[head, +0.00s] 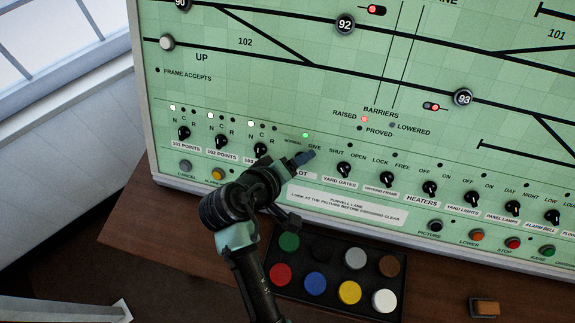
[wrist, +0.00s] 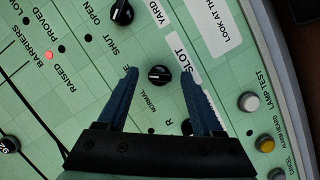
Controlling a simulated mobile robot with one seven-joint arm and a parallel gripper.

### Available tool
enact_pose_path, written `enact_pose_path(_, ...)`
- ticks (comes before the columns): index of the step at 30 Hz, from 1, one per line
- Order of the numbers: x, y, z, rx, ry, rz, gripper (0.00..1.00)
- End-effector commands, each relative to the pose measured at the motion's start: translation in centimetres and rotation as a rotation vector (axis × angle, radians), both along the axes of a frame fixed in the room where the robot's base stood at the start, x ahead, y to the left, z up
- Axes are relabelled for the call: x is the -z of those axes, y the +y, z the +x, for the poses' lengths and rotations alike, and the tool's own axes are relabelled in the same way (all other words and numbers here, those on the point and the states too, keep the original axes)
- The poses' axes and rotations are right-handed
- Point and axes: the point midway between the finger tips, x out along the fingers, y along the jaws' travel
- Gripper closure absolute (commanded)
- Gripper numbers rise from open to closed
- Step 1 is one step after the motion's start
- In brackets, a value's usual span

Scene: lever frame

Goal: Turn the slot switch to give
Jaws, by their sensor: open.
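The slot switch (wrist: 159,76) is a small black round knob on the green panel, above the white SLOT label (wrist: 182,58) in panel terms. In the wrist view it sits between the tips of my open gripper (wrist: 159,88), one blue finger on each side, with gaps visible. How its pointer is set is too small to tell for sure. In the head view my gripper (head: 306,157) covers the knob and part of its label. The word NORMAL and the word GIVE (head: 314,147) show just above it, with a lit green lamp (head: 305,135) near NORMAL.
The yard gates switch (head: 344,169) stands close on the right, and the points switches (head: 184,134) on the left. Push buttons (head: 477,236) line the panel's lower edge. A black tray (head: 335,241) of coloured discs lies on the wooden desk (head: 150,235) below.

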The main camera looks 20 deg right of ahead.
Motion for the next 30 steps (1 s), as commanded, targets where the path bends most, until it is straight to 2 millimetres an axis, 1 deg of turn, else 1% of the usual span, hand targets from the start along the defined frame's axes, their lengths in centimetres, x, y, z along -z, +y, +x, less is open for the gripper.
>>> enact_pose_path(5, -1.5, 1.7, -1.1, -0.005, -0.003, 0.0, 0.32)
enact_pose_path(12, -4.9, 5.3, -3.4, -0.005, -0.004, 0.002, 0.32)
enact_pose_path(18, -7.0, 7.5, -4.9, -0.005, -0.003, 0.0, 0.32)
enact_pose_path(23, -7.8, 8.2, -5.4, -0.002, -0.002, 0.001, 0.32)
enact_pose_path(30, -7.9, 8.3, -5.5, -0.001, -0.001, 0.0, 0.32)
